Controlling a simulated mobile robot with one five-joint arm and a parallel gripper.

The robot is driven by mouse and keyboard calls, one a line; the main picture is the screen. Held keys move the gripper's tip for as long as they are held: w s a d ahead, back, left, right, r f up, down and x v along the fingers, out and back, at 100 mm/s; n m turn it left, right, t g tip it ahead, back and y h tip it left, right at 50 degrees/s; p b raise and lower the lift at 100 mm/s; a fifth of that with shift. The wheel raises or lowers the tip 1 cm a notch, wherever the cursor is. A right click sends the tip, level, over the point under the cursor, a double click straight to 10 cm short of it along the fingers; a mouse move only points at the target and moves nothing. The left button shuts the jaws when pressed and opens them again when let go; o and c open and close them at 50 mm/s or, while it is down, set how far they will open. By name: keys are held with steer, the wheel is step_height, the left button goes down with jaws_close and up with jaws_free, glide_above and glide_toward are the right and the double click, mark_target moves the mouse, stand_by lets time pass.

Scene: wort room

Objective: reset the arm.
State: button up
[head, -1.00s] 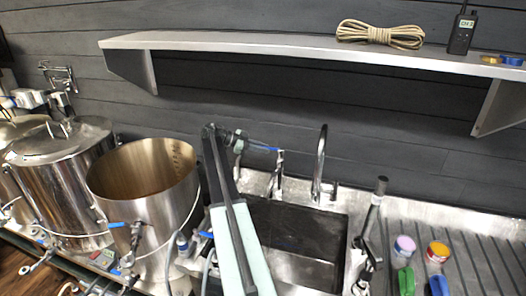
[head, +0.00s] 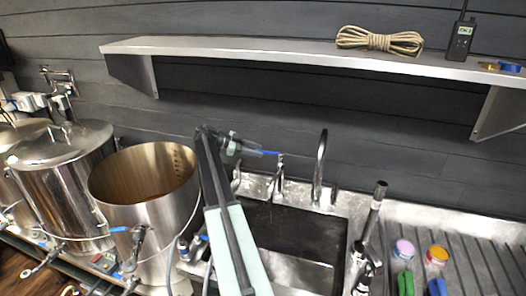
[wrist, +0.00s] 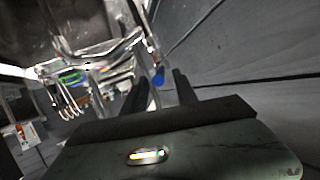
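My arm (head: 222,215) reaches up from the bottom of the head view, left of the sink. My gripper (head: 250,149) is at its far end, pointing right in front of the dark wall. A small blue lever on a tap (head: 267,153) shows right by the fingertips; I cannot tell whether they touch. In the wrist view my gripper (wrist: 163,92) has its two dark fingers apart, with nothing clearly held between them. A blue spot (wrist: 158,76) shows beyond the gap.
A sink (head: 290,235) with a tall faucet (head: 320,170) lies right of my arm. An open steel kettle (head: 150,215) and a lidded one (head: 65,180) stand left. A shelf (head: 250,50) with rope (head: 380,40) and a radio (head: 460,40) hangs above. Colored items lie on the drainboard (head: 470,240).

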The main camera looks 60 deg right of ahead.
steer(key=v, duration=0.3)
steer(key=shift+w+a+r+p, duration=0.1)
steer(key=shift+w+a+p, duration=0.1)
steer(key=shift+p, duration=0.1)
